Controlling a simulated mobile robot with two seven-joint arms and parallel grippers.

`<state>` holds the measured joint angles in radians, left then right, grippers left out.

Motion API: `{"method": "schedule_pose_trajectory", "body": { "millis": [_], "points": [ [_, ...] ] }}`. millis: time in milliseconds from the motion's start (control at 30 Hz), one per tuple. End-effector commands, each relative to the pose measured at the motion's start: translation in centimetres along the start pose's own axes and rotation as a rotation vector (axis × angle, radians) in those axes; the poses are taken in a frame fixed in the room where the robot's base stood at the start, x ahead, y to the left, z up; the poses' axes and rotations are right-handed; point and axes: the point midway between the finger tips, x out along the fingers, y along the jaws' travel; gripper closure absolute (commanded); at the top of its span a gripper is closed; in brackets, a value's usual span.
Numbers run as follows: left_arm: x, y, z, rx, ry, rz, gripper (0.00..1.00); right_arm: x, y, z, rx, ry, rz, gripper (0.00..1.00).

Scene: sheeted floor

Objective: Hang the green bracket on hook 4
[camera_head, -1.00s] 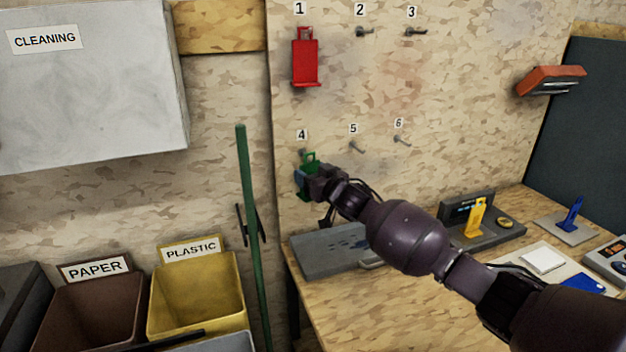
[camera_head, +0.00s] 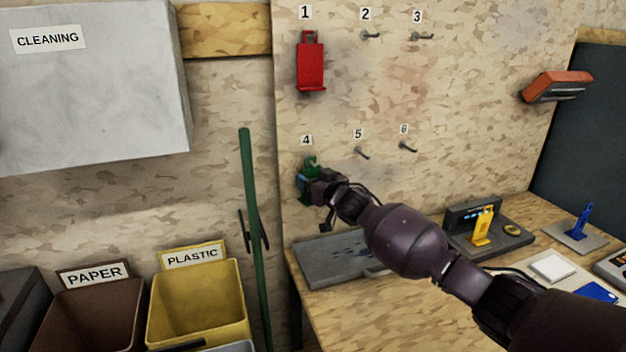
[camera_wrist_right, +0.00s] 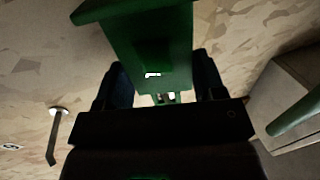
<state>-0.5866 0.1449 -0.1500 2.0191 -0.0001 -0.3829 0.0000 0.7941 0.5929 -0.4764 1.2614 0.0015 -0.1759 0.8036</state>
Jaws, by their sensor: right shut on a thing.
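The green bracket (camera_head: 310,162) is upright against the wall board just below label 4 (camera_head: 306,140). My right gripper (camera_head: 308,183) is shut on its body. In the right wrist view the green bracket (camera_wrist_right: 150,45) runs between the two dark fingers (camera_wrist_right: 165,88). Hook 4 itself is hidden behind the bracket and gripper, so I cannot tell whether the bracket's top loop is around the hook or only in front of it. My left gripper is not in view.
A red bracket (camera_head: 311,65) hangs under label 1. Hooks 2 (camera_head: 370,36), 3 (camera_head: 422,37), 5 (camera_head: 361,153) and 6 (camera_head: 408,147) are bare. A green pole (camera_head: 252,220) stands left of the board. A grey tray (camera_head: 330,265) and a yellow bracket (camera_head: 484,226) are on the bench below.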

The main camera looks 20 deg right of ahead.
Motion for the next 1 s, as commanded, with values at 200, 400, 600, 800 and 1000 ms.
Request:
{"method": "schedule_pose_trajectory", "body": {
  "millis": [200,400,600,800,1000],
  "points": [
    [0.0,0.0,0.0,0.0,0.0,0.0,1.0,0.0,0.0,-0.1,0.0,0.002,-0.001,0.65],
    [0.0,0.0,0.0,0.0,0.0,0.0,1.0,0.0,0.0,-0.1,0.0,0.002,-0.001,0.26],
    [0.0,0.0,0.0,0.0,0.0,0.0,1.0,0.0,0.0,-0.1,0.0,0.001,0.0,0.07],
    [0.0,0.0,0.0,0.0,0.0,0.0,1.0,-0.1,0.0,0.1,0.0,-0.002,0.0,0.07],
    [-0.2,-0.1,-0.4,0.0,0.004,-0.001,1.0,-1.3,0.0,0.0,0.001,-0.001,0.0,0.07]
  ]
}}
